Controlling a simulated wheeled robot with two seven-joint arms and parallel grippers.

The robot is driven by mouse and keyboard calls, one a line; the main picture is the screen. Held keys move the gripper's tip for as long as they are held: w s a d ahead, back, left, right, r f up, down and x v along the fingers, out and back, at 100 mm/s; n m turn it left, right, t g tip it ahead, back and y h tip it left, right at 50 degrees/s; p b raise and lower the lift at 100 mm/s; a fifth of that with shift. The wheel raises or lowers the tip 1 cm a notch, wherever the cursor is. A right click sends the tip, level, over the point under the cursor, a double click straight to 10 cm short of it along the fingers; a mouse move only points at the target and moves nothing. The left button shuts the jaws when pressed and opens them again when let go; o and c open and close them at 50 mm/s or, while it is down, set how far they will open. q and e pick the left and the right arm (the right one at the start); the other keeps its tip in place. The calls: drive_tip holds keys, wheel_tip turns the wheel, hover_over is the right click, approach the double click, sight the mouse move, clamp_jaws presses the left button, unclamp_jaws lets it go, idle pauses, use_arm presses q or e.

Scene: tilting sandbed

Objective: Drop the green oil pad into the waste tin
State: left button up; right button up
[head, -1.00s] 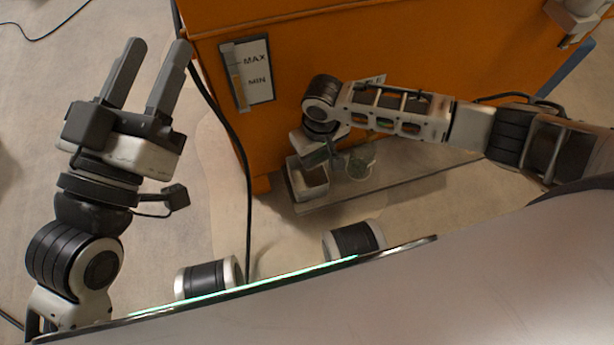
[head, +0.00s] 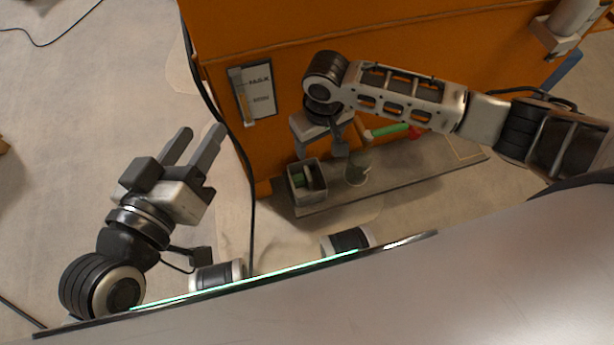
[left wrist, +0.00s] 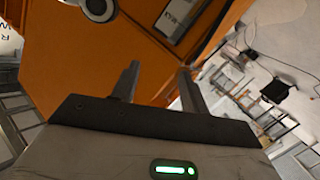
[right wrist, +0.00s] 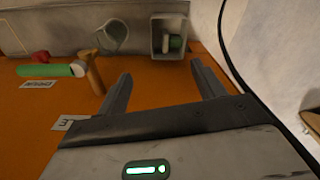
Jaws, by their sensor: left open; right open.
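The waste tin (head: 304,198) is a small grey open box at the left end of the ledge below the orange cabinet. It also shows in the right wrist view (right wrist: 155,36). A green piece, which looks like the oil pad (head: 305,179), lies inside it, and it also shows in the right wrist view (right wrist: 177,43). My right gripper (head: 320,149) is open and empty, above and back from the tin, clear of the pad. My left gripper (head: 201,135) is open and empty over the floor, left of the cabinet.
A clear glass vessel (head: 357,171) stands beside the tin on the ledge (head: 420,172). A green cylinder (right wrist: 45,71) with a red part lies further along, near a brown hammer-shaped piece (right wrist: 92,72). A black cable (head: 247,165) hangs at the cabinet's left edge. A MAX/MIN gauge (head: 254,91) is on the cabinet.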

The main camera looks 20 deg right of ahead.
use_arm(q)
drive_tip(key=shift+s+a+f+m+g+y+p, duration=0.1)
drive_tip(key=shift+a+f+m+g+y+p, duration=0.3)
drive_tip(key=shift+p, duration=0.6)
use_arm(e)
wheel_tip(320, 180, up, 6)
drive_tip(key=shift+s+f, duration=0.1)
